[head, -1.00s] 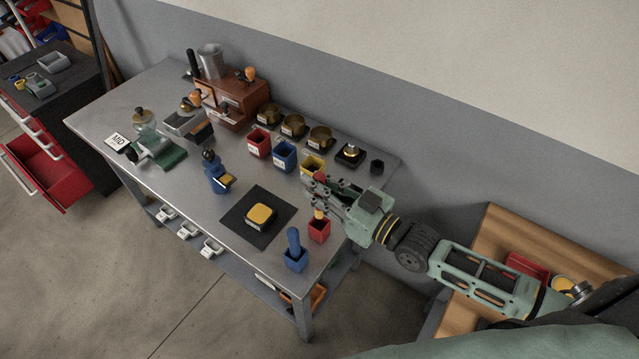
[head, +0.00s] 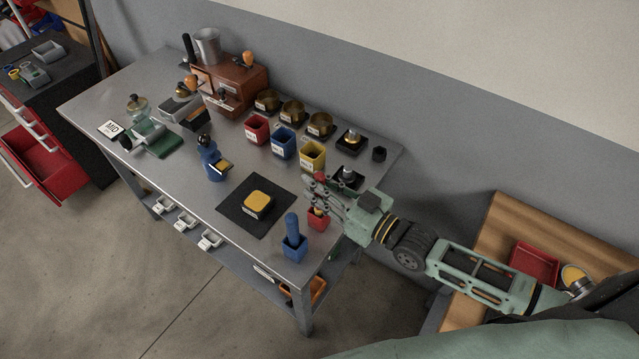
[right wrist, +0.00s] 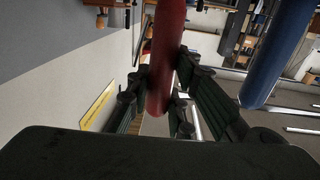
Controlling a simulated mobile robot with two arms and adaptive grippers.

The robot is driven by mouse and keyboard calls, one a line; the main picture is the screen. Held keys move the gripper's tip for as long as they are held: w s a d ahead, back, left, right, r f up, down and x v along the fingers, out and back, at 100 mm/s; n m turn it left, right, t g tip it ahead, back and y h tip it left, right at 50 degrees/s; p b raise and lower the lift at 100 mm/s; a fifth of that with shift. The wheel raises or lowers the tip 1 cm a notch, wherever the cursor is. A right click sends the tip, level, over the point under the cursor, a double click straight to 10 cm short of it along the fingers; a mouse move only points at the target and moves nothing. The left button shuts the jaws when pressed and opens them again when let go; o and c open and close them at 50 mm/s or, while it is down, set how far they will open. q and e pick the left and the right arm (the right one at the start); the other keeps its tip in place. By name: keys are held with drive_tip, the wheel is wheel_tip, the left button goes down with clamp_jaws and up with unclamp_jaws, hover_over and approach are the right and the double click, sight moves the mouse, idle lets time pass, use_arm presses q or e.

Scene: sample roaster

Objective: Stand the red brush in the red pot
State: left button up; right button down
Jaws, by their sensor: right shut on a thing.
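The red brush (right wrist: 166,50) is held upright between the fingers of my right gripper (head: 318,193). Its red handle tip shows above the fingers in the head view, and its pale lower end shows below them. The red pot (head: 319,223) stands near the table's right front edge, directly below the gripper. The brush's lower end is at the pot's mouth; how deep it sits is hard to tell. In the right wrist view the fingers close on the red handle from both sides. My left gripper is not in view.
A blue pot (head: 294,251) with a blue brush (head: 292,226) stands just left of the red pot. A black mat (head: 236,219) bears a yellow-topped block (head: 258,201). Red, blue and yellow bins (head: 312,156) stand behind. A dark pad with a metal piece (head: 348,177) lies close behind the gripper.

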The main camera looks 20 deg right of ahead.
drive_tip(key=shift+f, duration=0.15)
idle(0.4)
drive_tip(key=shift+f+b, duration=1.05)
drive_tip(key=shift+f, duration=0.2)
drive_tip(key=shift+f, duration=0.15)
drive_tip(key=c, duration=1.5)
unclamp_jaws()
drive_tip(key=shift+s, duration=0.1)
drive_tip(key=v, duration=1.1)
drive_tip(key=shift+s+d, duration=0.3)
